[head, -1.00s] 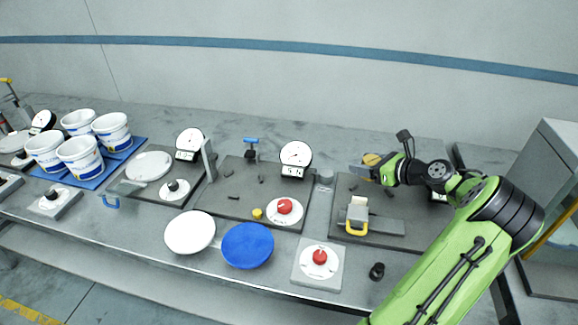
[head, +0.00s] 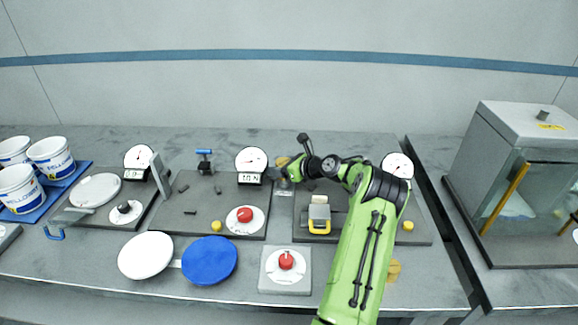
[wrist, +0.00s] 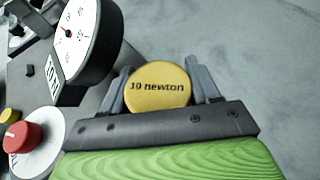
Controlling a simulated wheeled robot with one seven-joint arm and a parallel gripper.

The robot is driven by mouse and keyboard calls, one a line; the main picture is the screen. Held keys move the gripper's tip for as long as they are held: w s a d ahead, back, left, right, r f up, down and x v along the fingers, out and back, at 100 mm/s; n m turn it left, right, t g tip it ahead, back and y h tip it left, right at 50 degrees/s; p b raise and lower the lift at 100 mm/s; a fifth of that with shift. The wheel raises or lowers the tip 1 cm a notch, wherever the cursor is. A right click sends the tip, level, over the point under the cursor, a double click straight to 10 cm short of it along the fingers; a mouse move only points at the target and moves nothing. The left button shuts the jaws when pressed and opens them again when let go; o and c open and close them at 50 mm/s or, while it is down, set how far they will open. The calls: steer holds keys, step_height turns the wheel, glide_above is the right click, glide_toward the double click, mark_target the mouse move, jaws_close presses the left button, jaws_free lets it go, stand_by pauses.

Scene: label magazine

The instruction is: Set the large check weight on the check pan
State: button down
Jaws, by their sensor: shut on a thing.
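A yellow disc-topped weight (wrist: 157,86) marked "10 newton" sits between the two fingers of my gripper (wrist: 160,72) in the wrist view. My gripper is shut on it. In the head view my gripper (head: 283,176) is over the bench, just right of the middle dial, and a bit of the yellow weight (head: 282,161) shows there. A white round plate (head: 145,255) and a blue round plate (head: 210,261) lie near the front edge. Another white round plate (head: 95,190) is on the left station. I cannot tell which is the check pan.
The middle dial (head: 251,160) is close to my gripper. Red knobs (head: 245,214) (head: 286,260) stand nearby. A yellow-and-grey device (head: 319,217) sits beside my arm. White tubs (head: 50,158) are far left, a glass cabinet (head: 530,165) right. The back bench strip is clear.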

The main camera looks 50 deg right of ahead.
steer(key=shift+r, duration=0.1)
steer(key=c, duration=0.5)
jaws_free()
steer(key=shift+f, duration=0.2)
steer(key=shift+c, duration=0.2)
steer(key=shift+r, duration=0.1)
